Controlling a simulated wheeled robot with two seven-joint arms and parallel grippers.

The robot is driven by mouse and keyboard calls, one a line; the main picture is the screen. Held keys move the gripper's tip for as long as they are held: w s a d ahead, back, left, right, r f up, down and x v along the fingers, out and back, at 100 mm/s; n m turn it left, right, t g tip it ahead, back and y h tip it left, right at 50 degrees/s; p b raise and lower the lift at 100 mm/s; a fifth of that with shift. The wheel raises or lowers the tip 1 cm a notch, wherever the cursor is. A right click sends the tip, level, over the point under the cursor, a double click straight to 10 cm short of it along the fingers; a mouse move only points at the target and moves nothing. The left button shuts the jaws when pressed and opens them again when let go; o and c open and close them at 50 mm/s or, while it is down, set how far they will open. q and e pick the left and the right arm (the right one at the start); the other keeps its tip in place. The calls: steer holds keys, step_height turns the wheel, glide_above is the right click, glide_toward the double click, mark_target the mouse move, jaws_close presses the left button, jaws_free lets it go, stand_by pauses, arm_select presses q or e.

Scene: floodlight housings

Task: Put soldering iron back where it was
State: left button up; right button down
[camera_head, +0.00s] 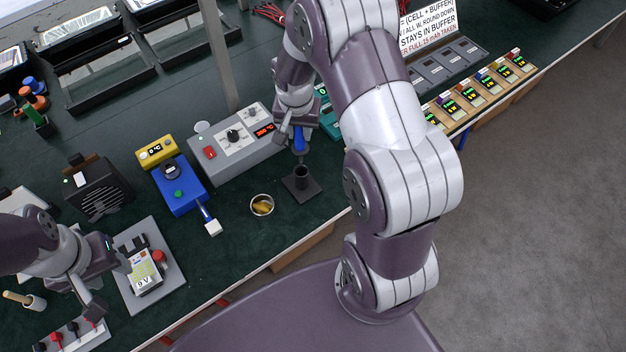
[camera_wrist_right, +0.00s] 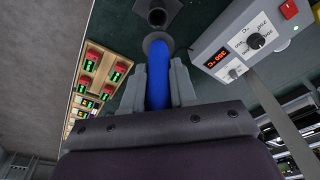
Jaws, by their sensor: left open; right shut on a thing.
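The soldering iron (camera_head: 299,141) has a blue handle and is in my right gripper (camera_head: 297,130), which is shut on it. It points down over a dark stand (camera_head: 302,184) with a square base and an upright tube. In the right wrist view the blue handle (camera_wrist_right: 159,85) lies between the fingers, with a dark round collar at its far end just short of the stand's tube (camera_wrist_right: 157,14). I cannot tell whether the tip is inside the tube.
A grey soldering station (camera_head: 238,143) with a red display stands left of the stand. A small round tin (camera_head: 262,205) sits nearby, beside a blue and yellow unit (camera_head: 180,186). Wooden trays of small lit devices (camera_head: 480,92) stand at the right. The green bench's front edge is close to the stand.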

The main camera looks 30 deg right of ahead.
mark_target(301, 160)
step_height(301, 160, down, 9)
steer(key=shift+f+p, duration=0.1)
steer(key=shift+p, duration=0.4)
steer(key=shift+w+f, duration=0.1)
steer(key=shift+w, duration=0.05)
steer(key=shift+f+b, duration=0.3)
steer(key=shift+b, duration=0.1)
steer(key=c, duration=0.9)
jaws_free()
